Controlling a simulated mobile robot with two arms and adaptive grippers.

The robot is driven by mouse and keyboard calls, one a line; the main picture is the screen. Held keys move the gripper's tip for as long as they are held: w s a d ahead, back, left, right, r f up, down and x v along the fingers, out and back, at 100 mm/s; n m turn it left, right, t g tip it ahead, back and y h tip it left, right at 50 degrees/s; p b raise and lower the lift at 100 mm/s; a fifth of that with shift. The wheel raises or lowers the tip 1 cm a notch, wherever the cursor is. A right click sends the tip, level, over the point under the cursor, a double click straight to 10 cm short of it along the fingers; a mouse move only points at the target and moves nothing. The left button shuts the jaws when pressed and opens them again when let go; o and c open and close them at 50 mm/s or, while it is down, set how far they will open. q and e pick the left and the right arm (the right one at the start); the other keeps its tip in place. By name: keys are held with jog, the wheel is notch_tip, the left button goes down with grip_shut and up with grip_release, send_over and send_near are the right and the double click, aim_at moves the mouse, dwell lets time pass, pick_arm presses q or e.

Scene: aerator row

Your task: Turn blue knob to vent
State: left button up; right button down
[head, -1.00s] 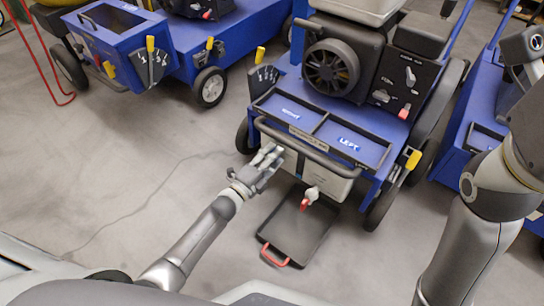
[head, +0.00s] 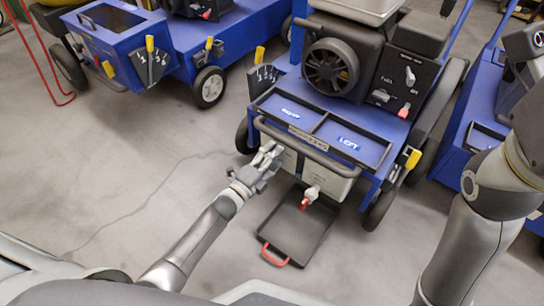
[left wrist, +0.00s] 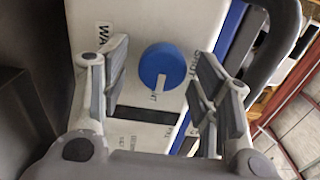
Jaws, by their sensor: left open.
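The blue knob (left wrist: 160,66) is a round knob with a pale pointer bar, on the white tank (left wrist: 110,12) in the left wrist view. Lettering shows on the tank, partly covered by the knob and the fingers. My left gripper (left wrist: 165,95) is open, with one finger on each side of the knob and gaps between them; I cannot tell the depth distance. In the head view my left gripper (head: 268,160) is at the front left of the tank (head: 327,183), below the machine's front bar, and hides the knob. My right gripper is out of view.
The blue machine's black front bar (head: 303,146) runs just above the tank. A red-tipped drain valve (head: 309,196) hangs below it, over a black tray (head: 297,232) with a red handle on the floor. Other blue machines stand on both sides.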

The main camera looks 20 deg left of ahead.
pick_arm(q)
jog(key=v, duration=1.2)
dwell(0.5)
